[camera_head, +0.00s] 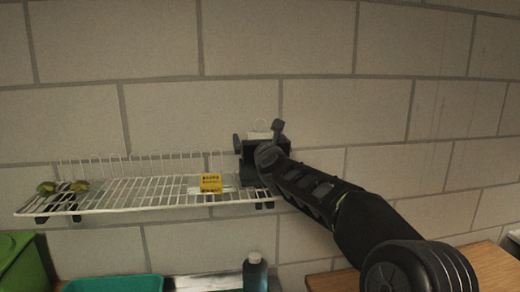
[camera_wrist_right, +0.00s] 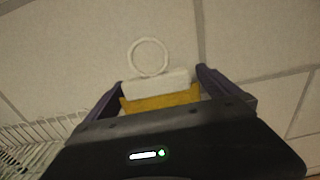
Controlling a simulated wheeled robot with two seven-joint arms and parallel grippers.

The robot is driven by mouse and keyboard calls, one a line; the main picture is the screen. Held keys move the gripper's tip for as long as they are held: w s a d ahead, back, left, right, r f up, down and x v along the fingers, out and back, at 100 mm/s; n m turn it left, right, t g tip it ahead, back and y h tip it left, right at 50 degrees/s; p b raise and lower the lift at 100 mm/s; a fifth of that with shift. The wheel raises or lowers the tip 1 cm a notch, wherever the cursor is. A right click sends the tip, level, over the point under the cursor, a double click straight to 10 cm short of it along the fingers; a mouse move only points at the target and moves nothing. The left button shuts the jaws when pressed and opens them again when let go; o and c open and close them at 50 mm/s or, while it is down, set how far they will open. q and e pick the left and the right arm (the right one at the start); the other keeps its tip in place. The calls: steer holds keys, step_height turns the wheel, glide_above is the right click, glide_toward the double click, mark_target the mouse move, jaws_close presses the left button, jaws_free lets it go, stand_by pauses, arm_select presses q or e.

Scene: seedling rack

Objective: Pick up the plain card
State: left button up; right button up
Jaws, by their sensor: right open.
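A yellow piece (camera_wrist_right: 160,101) with a white block and a white ring (camera_wrist_right: 148,57) on top lies between the fingers of my right gripper (camera_wrist_right: 160,88) in the wrist view. It could be the plain card, but its face is mostly hidden by the gripper. In the head view my right gripper (camera_head: 259,142) is open at the right end of the white wire rack (camera_head: 140,192), with the white ring (camera_head: 259,126) showing above it. A yellow card with dark print (camera_head: 210,183) stands at the rack's front edge, left of the gripper. My left gripper is out of view.
Two small green-brown things (camera_head: 80,186) sit at the rack's left end. Below are a green bin (camera_head: 22,262), a teal tray (camera_head: 115,284), a dark bottle (camera_head: 255,273) and a wooden surface (camera_head: 490,262). A block wall stands close behind the rack.

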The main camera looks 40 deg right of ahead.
stand_by(0.3)
steer(key=c, duration=1.3)
